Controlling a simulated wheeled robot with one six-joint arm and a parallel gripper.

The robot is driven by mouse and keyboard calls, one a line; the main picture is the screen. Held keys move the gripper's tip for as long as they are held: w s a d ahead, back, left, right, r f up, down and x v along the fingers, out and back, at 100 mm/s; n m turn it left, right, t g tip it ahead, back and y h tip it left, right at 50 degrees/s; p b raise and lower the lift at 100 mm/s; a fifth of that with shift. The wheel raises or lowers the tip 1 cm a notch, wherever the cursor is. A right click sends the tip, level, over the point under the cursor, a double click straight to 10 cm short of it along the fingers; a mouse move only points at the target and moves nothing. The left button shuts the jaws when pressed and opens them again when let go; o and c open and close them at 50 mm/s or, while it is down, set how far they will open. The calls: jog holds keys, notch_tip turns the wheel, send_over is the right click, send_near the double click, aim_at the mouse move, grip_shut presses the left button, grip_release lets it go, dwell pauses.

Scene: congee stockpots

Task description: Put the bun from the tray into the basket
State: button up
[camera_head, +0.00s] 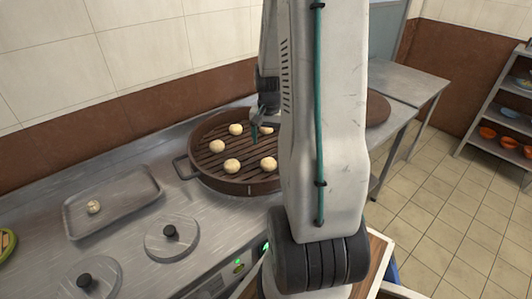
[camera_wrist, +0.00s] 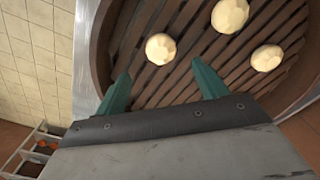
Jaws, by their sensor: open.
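In the wrist view, the basket (camera_wrist: 101,50) fills the upper part, with 3 buns (camera_wrist: 160,48) showing. My gripper (camera_wrist: 161,88) has its two green fingers apart and nothing between them. It is above the basket's slats in the head view (camera_head: 262,130). My arm hides the basket's right part.
Two round grey lids with black knobs (camera_head: 171,231) sit on the counter in front of the tray and basket. A tiled wall (camera_head: 150,50) runs behind. A metal table (camera_head: 405,82) and a shelf with bowls (camera_head: 490,120) stand at the right, with open tiled floor between.

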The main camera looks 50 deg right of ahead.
jog(key=a+r+n, duration=0.6)
jog(key=a+r, duration=0.9)
jog(key=a, duration=0.3)
jog(key=s+a+r+n, duration=0.2)
jog(key=s+a+n, duration=0.1)
jog(key=s+a, duration=0.3)
jog(key=s+a+r+n+t, duration=0.1)
jog(key=s+a+r+n, duration=0.2)
jog(key=s+a, duration=0.3)
jog(key=shift+s+a+r+n, duration=0.25)
jog(key=shift+a+n, duration=0.15)
jog(key=shift+a, duration=0.3)
